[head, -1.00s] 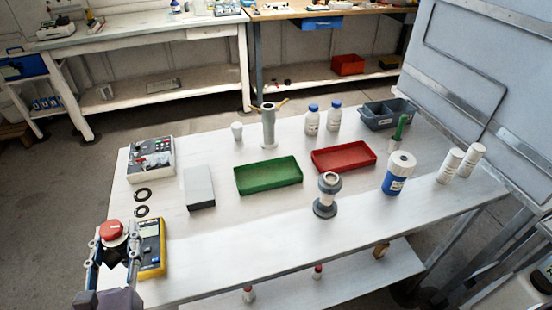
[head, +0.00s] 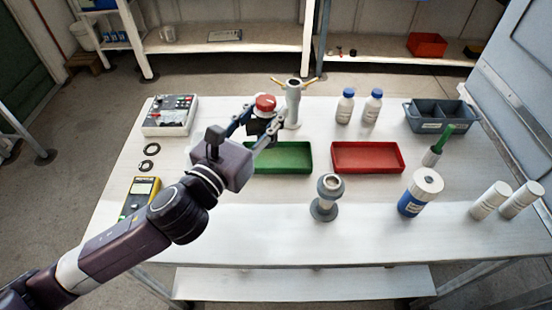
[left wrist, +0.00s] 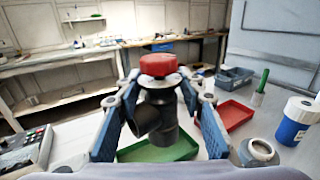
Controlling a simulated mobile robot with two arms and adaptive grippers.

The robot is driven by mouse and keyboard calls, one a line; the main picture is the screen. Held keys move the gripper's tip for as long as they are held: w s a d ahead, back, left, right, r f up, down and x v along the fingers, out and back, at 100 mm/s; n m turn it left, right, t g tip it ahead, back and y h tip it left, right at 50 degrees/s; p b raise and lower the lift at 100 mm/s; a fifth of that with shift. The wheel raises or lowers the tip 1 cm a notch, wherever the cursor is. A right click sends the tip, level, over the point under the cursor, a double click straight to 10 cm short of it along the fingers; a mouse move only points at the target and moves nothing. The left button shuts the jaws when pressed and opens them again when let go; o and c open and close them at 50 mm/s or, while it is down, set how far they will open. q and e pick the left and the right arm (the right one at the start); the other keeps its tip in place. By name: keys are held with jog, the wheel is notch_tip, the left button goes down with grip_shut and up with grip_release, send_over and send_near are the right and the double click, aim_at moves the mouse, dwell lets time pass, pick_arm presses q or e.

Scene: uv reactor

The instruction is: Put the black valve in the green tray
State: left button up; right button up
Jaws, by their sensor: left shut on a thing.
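The black valve (head: 257,126) has a red cap on top and is upright between the fingers of my left gripper (head: 259,131). In the left wrist view, the valve body (left wrist: 163,126) with its side opening is between the blue fingers of the left gripper (left wrist: 160,104). The green tray (head: 287,160) lies on the white table, partly hidden behind my left gripper. In the left wrist view the green tray (left wrist: 178,151) shows below and behind the valve, which appears held above it. My right gripper is not in view.
A red tray (head: 367,158) lies right of the green one. A grey metal post with brass handles (head: 293,103) stands close behind the valve. A grey fitting (head: 326,197), a blue-white bottle (head: 420,192) and two small bottles (head: 345,106) stand nearby. The front table strip is clear.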

pick_arm(q)
jog(key=w+d+r+m+g+h, duration=0.2)
jog(key=w+d+r+h, duration=0.15)
jog(key=w, duration=0.45)
jog(key=shift+y, duration=0.45)
jog(key=f+b, duration=0.1)
jog(key=f, duration=0.8)
jog(key=f+b, duration=0.2)
jog(key=f, duration=0.8)
jog(key=shift+s+a, duration=0.15)
jog(key=shift+a, duration=0.05)
jog(key=shift+f, duration=0.1)
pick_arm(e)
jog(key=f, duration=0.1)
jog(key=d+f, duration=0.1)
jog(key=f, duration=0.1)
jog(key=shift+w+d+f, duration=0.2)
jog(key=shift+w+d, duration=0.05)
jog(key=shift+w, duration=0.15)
